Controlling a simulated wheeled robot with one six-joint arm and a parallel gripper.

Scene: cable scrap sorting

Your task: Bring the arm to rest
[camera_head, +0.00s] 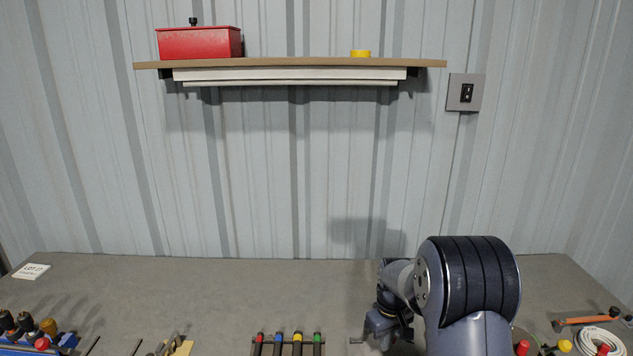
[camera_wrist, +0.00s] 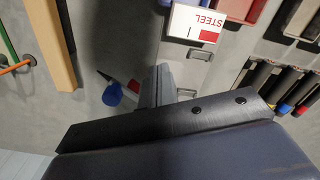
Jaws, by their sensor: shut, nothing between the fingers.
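My gripper (camera_head: 378,338) hangs low over the grey bench (camera_head: 240,290) at the lower right of the head view, beside my dark-ribbed arm joint. In the wrist view my gripper (camera_wrist: 158,80) shows its fingers together, with nothing between them. The fingers point at a bare part of the bench and touch nothing that I can see. The gap below the fingertips cannot be judged.
In the wrist view a STEEL label (camera_wrist: 205,22), a blue-ended item (camera_wrist: 113,95), a wooden bar (camera_wrist: 50,40) and dark tools (camera_wrist: 285,88) lie around. A coiled white cable (camera_head: 598,340) lies right. A shelf (camera_head: 300,62) hangs behind; the bench's back strip is mostly clear.

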